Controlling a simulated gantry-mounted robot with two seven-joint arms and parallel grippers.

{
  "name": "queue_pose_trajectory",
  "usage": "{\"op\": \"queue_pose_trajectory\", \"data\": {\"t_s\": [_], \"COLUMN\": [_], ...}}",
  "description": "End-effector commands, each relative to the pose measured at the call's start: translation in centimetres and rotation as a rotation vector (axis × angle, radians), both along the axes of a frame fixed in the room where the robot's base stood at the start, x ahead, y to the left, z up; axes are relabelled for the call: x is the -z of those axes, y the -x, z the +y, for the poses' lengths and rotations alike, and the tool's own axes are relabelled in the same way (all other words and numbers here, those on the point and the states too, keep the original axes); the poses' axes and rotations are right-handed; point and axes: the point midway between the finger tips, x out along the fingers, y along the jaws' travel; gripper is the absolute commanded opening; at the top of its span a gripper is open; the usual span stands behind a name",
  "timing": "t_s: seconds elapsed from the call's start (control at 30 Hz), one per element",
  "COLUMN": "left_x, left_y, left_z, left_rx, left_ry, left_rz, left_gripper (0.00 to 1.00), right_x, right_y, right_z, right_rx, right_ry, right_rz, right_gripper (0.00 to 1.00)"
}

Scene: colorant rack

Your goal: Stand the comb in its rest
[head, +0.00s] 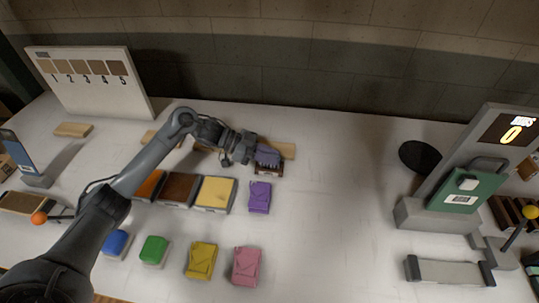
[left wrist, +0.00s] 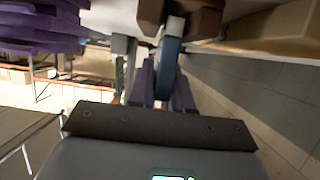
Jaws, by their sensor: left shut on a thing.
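My left gripper (head: 251,152) is at the back middle of the table, shut on what looks like the comb. In the left wrist view, my gripper (left wrist: 165,85) is close to a brown block (left wrist: 195,18); the grip itself is partly hidden. My right gripper is not in view.
A purple packet (head: 260,197) lies just in front. Orange, brown and yellow trays (head: 216,193) stand left of it. Yellow (head: 201,260) and pink (head: 246,266) packets lie near the front. A grey device with a green panel (head: 468,190) stands right. The table's middle right is clear.

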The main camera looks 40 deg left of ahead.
Motion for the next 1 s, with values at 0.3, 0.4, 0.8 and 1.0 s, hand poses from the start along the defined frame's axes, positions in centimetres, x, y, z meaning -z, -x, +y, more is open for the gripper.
{"op": "queue_pose_trajectory", "data": {"t_s": [0.3,0.4,0.8,1.0], "left_x": [0.5,0.5,0.5,-0.3], "left_y": [0.0,0.0,0.1,1.1], "left_z": [0.0,0.0,0.2,1.8], "left_rx": [0.0,0.0,0.0,-0.002], "left_ry": [0.0,0.0,0.0,-0.002], "left_rz": [0.001,0.001,0.001,0.002], "left_gripper": [0.25,0.4,0.48,0.48], "right_x": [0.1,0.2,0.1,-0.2], "right_y": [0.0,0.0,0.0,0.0], "right_z": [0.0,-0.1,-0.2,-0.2], "right_rx": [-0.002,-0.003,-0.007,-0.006], "right_ry": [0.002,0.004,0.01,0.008], "right_rz": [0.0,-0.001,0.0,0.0], "right_gripper": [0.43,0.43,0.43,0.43]}}
